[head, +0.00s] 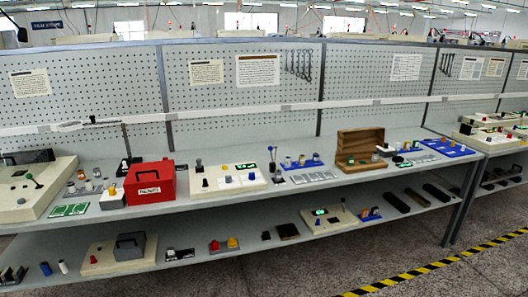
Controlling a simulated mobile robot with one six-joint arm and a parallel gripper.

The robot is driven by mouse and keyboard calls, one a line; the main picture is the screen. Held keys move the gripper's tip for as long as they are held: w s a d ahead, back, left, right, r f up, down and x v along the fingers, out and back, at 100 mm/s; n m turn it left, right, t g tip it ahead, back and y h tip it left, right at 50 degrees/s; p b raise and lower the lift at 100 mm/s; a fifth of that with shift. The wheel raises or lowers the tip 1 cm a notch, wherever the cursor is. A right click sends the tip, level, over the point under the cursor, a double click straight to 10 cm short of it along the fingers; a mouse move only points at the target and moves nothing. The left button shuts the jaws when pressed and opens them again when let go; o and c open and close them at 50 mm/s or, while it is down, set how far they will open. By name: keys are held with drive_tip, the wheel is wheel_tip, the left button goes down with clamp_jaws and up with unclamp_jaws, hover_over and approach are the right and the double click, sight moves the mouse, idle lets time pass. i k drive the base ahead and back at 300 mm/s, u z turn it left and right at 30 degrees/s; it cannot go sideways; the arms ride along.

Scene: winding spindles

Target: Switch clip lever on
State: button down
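I cannot tell which part is the clip lever at this distance. Several lever-like parts stand on the bench. A thin upright lever with a dark green knob (30,177) rises from the beige panel (45,195) at the far left. A small thin lever (343,203) rises from a beige box (327,219) with a green display on the lower shelf. Their on or off positions are too small to read. My gripper is not in view.
The grey upper shelf (225,208) is crowded: a red box (150,183), a beige panel with coloured knobs (230,181), an open wooden box (361,146) and blue trays (447,147). A grey pegboard (210,110) stands behind. The floor (405,245) in front is clear, with yellow-black tape.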

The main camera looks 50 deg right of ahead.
sight(270, 148)
drive_tip(key=z, duration=0.6)
drive_tip(key=i, duration=1)
